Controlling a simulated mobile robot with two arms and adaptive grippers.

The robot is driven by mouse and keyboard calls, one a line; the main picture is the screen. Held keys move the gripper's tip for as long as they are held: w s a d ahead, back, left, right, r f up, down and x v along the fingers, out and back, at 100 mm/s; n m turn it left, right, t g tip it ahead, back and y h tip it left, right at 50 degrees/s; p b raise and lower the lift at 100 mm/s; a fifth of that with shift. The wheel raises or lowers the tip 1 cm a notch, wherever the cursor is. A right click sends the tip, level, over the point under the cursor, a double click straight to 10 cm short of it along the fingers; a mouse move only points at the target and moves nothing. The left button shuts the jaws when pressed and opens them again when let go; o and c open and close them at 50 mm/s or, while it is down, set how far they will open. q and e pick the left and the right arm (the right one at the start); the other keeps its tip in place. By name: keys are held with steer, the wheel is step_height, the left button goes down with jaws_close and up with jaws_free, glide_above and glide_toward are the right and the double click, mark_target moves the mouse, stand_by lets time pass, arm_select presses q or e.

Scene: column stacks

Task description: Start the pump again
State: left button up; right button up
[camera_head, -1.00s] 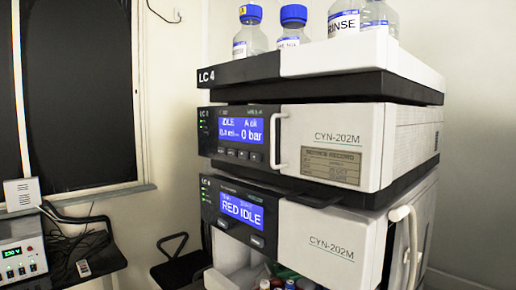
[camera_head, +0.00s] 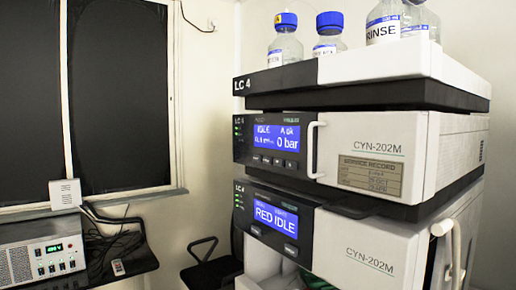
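The pump module (camera_head: 372,152) is the upper CYN-202M unit in the stack marked LC 4. Its blue display (camera_head: 277,137) reads IDLE and 0 bar, with smaller text too blurred to read surely. A row of small buttons (camera_head: 273,161) runs under the display. A white vertical handle (camera_head: 314,150) stands on its front. A second CYN-202M module (camera_head: 352,242) sits below, and its display (camera_head: 275,217) reads RED IDLE. Neither of my grippers shows in the head view.
Bottles with blue caps (camera_head: 285,45) stand on the top tray (camera_head: 370,64), one labelled RINSE (camera_head: 384,25). At the left, a bench instrument (camera_head: 42,258) and a small remote-like device (camera_head: 118,267) sit on a dark table. A black chair (camera_head: 210,262) stands between table and stack.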

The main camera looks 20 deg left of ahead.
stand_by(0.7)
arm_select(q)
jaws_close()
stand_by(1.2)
